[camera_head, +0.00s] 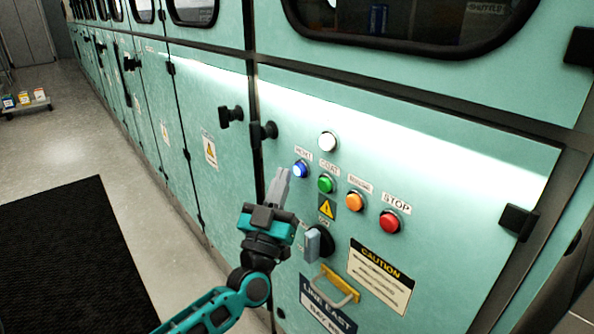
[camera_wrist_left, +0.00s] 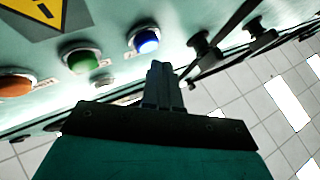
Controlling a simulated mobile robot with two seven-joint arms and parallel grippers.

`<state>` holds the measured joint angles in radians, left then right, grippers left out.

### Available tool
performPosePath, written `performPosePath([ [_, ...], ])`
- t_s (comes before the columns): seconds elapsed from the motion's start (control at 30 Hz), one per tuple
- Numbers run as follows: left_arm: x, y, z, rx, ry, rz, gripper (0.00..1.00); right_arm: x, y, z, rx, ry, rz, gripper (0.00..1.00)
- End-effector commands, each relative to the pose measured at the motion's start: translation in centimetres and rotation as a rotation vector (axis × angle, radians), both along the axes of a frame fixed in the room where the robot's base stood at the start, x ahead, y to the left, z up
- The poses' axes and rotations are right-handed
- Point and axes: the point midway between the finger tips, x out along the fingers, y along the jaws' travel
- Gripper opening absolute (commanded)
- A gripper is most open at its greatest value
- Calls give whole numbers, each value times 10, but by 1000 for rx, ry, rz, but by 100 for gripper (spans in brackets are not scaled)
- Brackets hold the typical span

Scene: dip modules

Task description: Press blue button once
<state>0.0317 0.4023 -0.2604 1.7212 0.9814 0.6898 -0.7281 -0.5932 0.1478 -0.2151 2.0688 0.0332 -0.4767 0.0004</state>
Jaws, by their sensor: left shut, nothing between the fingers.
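The blue button (camera_head: 300,169) is lit and sits at the left end of a row of buttons on the teal cabinet panel. My left gripper (camera_head: 281,173) is shut and empty, its fingertips just left of and close to the blue button in the head view. In the left wrist view the blue button (camera_wrist_left: 146,41) shows just above and left of the fingertips (camera_wrist_left: 159,66), with a small visible gap in the picture. Whether they touch cannot be told. My right gripper is not in view.
Green (camera_head: 325,184), orange (camera_head: 355,202) and red (camera_head: 389,221) buttons run to the right, with a white one (camera_head: 327,142) above.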

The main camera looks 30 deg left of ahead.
Motion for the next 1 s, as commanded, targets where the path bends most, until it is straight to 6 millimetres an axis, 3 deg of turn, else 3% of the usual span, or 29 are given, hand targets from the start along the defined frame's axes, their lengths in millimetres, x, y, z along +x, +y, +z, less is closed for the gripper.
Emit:
performPosePath([
  [1.0,8,-3,0,0,0,0,0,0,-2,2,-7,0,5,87],
])
